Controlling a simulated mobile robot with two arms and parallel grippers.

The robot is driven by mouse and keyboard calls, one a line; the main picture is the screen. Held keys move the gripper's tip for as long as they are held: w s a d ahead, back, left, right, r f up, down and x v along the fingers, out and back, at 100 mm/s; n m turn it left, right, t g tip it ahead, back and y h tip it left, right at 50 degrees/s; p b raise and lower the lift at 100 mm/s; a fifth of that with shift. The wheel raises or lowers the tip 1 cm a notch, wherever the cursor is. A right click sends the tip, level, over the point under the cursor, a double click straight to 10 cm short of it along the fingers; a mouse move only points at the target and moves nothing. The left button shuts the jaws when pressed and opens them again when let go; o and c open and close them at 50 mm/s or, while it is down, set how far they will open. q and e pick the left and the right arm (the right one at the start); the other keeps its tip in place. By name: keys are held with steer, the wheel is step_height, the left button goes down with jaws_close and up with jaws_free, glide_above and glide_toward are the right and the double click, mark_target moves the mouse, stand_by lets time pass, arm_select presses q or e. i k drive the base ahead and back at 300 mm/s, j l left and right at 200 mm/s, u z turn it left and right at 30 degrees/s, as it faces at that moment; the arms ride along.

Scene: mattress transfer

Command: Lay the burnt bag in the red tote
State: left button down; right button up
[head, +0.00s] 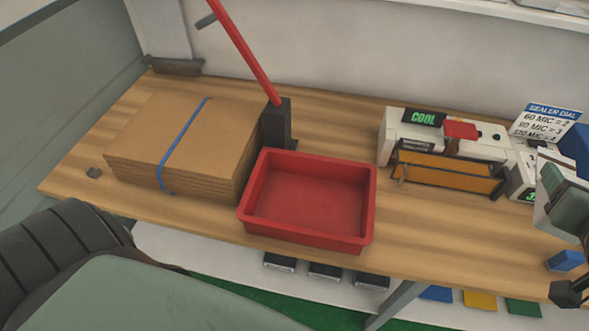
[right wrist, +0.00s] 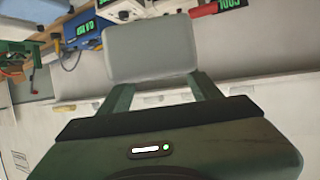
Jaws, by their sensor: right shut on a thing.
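The red tote (head: 308,203) stands on the wooden bench in the middle of the head view. It is empty. In the right wrist view my right gripper (right wrist: 160,84) is shut on a plain grey rectangular thing (right wrist: 150,50), which looks like a bag. I see no burn mark on its visible face. In the head view a pale and grey-green shape (head: 563,196) shows at the right edge, right of the tote. I cannot tell whether it is the held thing or part of my arm. My left gripper is not in view.
Strapped flat cardboard (head: 180,140) sits left of the tote. A red pole in a dark stand (head: 277,125) rises behind the tote. The white sealer (head: 400,125), showing COOL, stands to the right with a dial sign (head: 549,122). Bench surface between tote and sealer is clear.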

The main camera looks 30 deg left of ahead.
mark_target(296, 215)
steer(key=k+u, duration=0.1)
steer(key=u, duration=1.45)
steer(key=l+u, duration=0.5)
steer(key=k+l+u, duration=0.1)
steer(key=l+u, duration=0.25)
steer(key=u, duration=0.15)
steer(key=k+l+u, duration=0.15)
steer(key=l+u, duration=0.3)
steer(key=k+l, duration=0.25)
steer(key=l, duration=0.1)
